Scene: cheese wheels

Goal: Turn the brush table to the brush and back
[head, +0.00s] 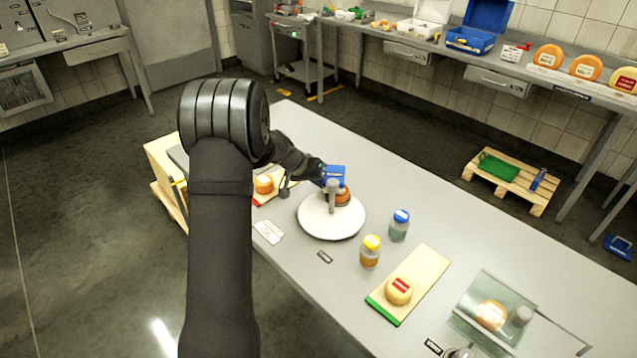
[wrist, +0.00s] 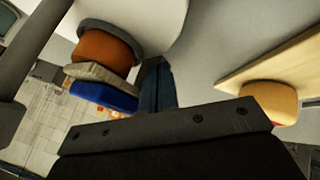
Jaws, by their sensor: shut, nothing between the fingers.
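The brush table is a white round turntable (head: 331,222) on the grey bench; its pale disc also shows in the wrist view (wrist: 170,30). An orange-brown cheese wheel (head: 345,197) sits on it, partly hidden by a grey post; it also shows in the wrist view (wrist: 105,50). A blue-backed brush (head: 335,173) with pale bristles is at the cheese; in the wrist view the brush (wrist: 103,95) lies close against it, contact unclear. My gripper (head: 318,174) is shut and empty beside the brush, at the turntable's far edge. Its fingers (wrist: 157,82) show in the wrist view.
Two jars, blue-lidded (head: 399,226) and yellow-lidded (head: 370,251), stand right of the turntable. A yellow cheese (head: 398,290) lies on a green-ended board (head: 420,275). An orange cheese (head: 264,184) lies left, near my arm. A glass-sided case (head: 490,300) stands at right.

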